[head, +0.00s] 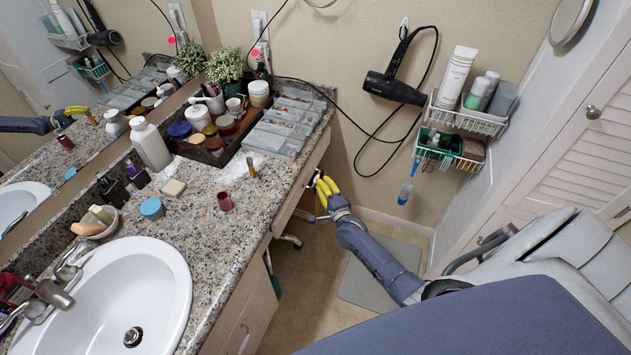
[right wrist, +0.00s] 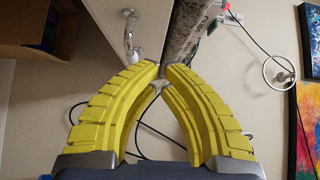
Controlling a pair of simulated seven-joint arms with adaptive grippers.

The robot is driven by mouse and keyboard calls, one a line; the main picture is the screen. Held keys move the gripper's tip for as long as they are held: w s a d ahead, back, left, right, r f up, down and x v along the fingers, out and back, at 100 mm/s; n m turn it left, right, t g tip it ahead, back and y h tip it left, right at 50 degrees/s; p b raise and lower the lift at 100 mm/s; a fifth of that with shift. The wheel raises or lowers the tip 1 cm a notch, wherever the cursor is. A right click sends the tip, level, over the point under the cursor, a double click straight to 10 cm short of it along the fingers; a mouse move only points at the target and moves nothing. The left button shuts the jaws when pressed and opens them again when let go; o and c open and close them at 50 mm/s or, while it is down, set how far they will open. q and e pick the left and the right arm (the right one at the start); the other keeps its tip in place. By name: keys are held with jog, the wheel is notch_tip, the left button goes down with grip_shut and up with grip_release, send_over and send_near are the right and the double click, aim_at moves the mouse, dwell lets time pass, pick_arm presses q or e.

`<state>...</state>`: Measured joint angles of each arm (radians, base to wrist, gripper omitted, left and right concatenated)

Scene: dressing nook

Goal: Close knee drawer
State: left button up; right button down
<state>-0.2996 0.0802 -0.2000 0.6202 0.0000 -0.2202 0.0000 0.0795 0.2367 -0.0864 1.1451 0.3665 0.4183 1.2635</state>
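The knee drawer's pale front (head: 298,187) runs under the granite counter edge at the counter's far right end. How far it stands out cannot be told clearly. In the right wrist view a pale panel (right wrist: 112,22) with a metal handle (right wrist: 130,38) shows beside the granite edge (right wrist: 187,30). My right gripper (head: 320,180) is beside the drawer front, just below counter height. In the right wrist view its yellow fingertips (right wrist: 161,72) come together with nothing clearly held; contact with the drawer is unclear. My left gripper is not seen directly.
The counter (head: 195,205) holds a sink (head: 150,285), a tray of jars (head: 238,143) and bottles. A hair dryer (head: 394,88) and wire baskets (head: 466,119) hang on the wall. A padded chair (head: 560,245) stands at right. The mirror (head: 75,155) reflects a yellow gripper.

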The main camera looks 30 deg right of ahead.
jog(key=c, duration=2.1)
grip_release()
jog(key=s, duration=0.6)
jog(key=s+a, duration=0.1)
jog(key=s, duration=0.2)
jog(key=shift+s+a, duration=0.1)
jog(key=shift+c, duration=0.2)
jog(key=shift+g, duration=0.3)
jog(key=s+a+f, duration=0.2)
jog(key=s, duration=0.1)
jog(key=shift+s+f, duration=0.1)
jog(key=shift+f, duration=0.15)
grip_shut()
jog(key=s+a+r, duration=0.3)
jog(key=s+a, duration=0.4)
jog(key=a, duration=0.3)
jog(key=shift+w+a+f, duration=0.1)
jog(key=shift+w+a, duration=0.2)
jog(key=shift+w, duration=1.85)
jog(key=shift+w+a+f, duration=0.15)
jog(key=shift+w+a, duration=0.1)
jog(key=shift+w, duration=1.95)
jog(key=shift+w+a+f, duration=0.1)
jog(key=shift+w+a, duration=0.2)
jog(key=shift+w, duration=1.85)
